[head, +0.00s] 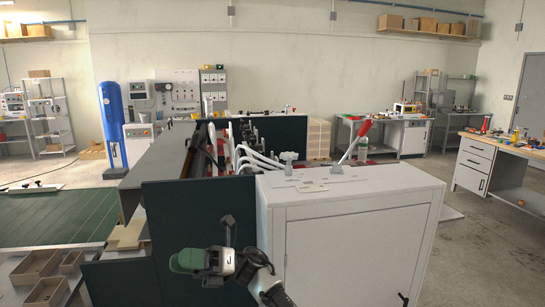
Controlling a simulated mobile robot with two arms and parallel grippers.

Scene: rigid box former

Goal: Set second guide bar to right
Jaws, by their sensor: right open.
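The box former (350,225) stands in front of me, with a white cabinet at the right and dark side panels (200,215). Several white bars (262,160) show inside its open top, some curved; I cannot tell which one is the second guide bar. A lever with a red handle (364,128) leans up and right on the cabinet top. A pale knob (289,157) stands left of it. My right gripper (229,232) is open and empty in front of the dark front panel, below the bars and apart from them. My left gripper is out of view.
A dark green conveyor surface (50,218) lies at the left, with cardboard boxes (40,265) on a table at lower left. A blue column (112,125) stands behind. A wood-topped workbench (500,145) is at the right, with open floor before it.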

